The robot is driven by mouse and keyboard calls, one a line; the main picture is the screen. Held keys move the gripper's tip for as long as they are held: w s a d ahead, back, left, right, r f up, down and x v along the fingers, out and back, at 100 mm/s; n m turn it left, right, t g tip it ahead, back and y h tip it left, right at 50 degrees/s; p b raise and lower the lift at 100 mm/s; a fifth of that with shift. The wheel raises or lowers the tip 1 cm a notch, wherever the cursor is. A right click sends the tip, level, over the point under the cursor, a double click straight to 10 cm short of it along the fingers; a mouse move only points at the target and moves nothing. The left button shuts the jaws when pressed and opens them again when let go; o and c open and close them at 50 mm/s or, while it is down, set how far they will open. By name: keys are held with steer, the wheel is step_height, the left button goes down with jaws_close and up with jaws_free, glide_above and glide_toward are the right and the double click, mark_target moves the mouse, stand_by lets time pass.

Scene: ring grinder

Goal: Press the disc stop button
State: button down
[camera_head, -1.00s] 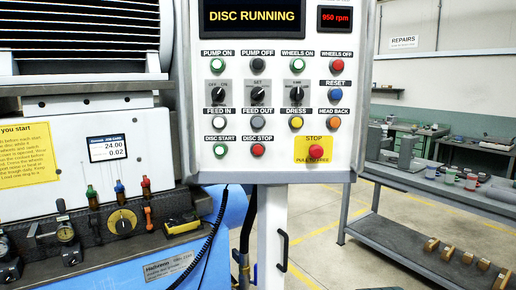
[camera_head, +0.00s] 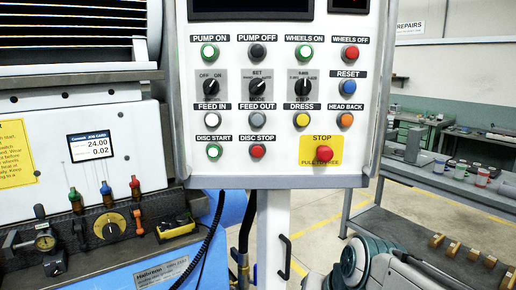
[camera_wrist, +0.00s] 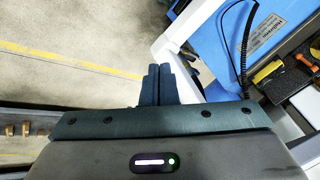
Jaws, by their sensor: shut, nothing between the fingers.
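The red disc stop button (camera_head: 257,151) is on the lower row of the white control panel (camera_head: 290,130), under its "DISC STOP" label. The green disc start button (camera_head: 214,151) is to its left, and the larger red stop button (camera_head: 323,153) on a yellow plate is to its right. My gripper (camera_wrist: 158,70) shows in the wrist view, its two dark fingers together with nothing between them. It points at open floor beside the machine's base, and nothing touches it. The gripper tips do not show in the head view; part of my arm is at the bottom right, apart from the panel.
The panel stands on a white post (camera_head: 272,235) with a black handle. A black coiled cable (camera_head: 207,240) hangs left of it. The blue and white grinder (camera_head: 170,270) fills the left. A grey bench (camera_head: 430,235) with parts stands at the right.

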mark_target(262, 154)
steer(key=w+a+r+m+t+y+p, duration=0.1)
steer(key=w+a+r+m+y, duration=0.1)
steer(key=r, duration=0.5)
steer(key=w+a+r+m+t+y+p, duration=0.1)
steer(key=w+a+r+m+t+y, duration=0.1)
steer(key=w+a+r+m, duration=0.2)
steer(key=w+a+r+m+t+y+p, duration=0.1)
steer(key=w+a+r+m, duration=0.3)
steer(key=w+r, duration=0.4)
step_height(262, 154, up, 4)
steer(key=shift+r+t+y+p, duration=0.15)
steer(key=shift+t+y+p, duration=0.15)
steer(key=shift+t+y, duration=0.35)
steer(key=shift+w, duration=4.4)
steer(key=shift+a, duration=0.1)
steer(key=shift+w, duration=0.4)
